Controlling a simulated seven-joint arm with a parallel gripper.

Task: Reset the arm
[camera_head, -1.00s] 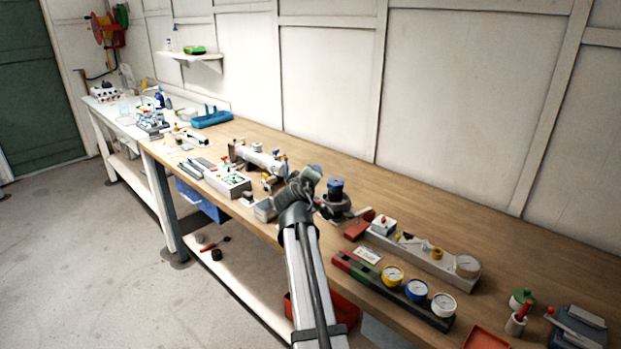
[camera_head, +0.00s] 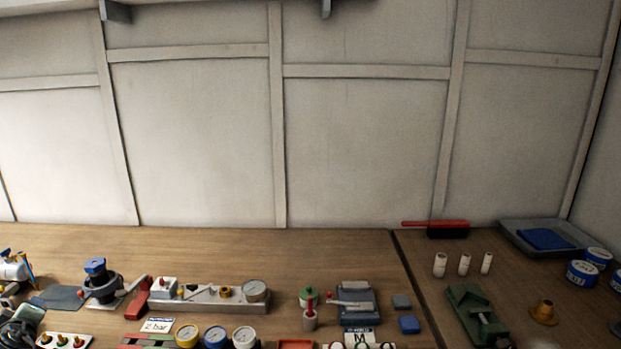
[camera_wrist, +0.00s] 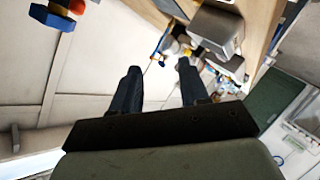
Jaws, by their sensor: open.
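My gripper (camera_wrist: 158,75) shows in the wrist view with its two dark fingers apart and nothing between them. Behind the fingers are the pale panelled wall and the edge of the wooden bench with some apparatus. In the head view a dark part of what may be my arm shows at the lower left edge; my gripper cannot be made out there.
The wooden bench (camera_head: 330,250) runs along the wall. A manifold with a gauge (camera_head: 210,298), a black device with a blue cap (camera_head: 100,282), several round gauges (camera_head: 215,337), a green vise (camera_head: 475,310) and a grey tray (camera_head: 512,234) stand on it. The bench's back strip is mostly clear.

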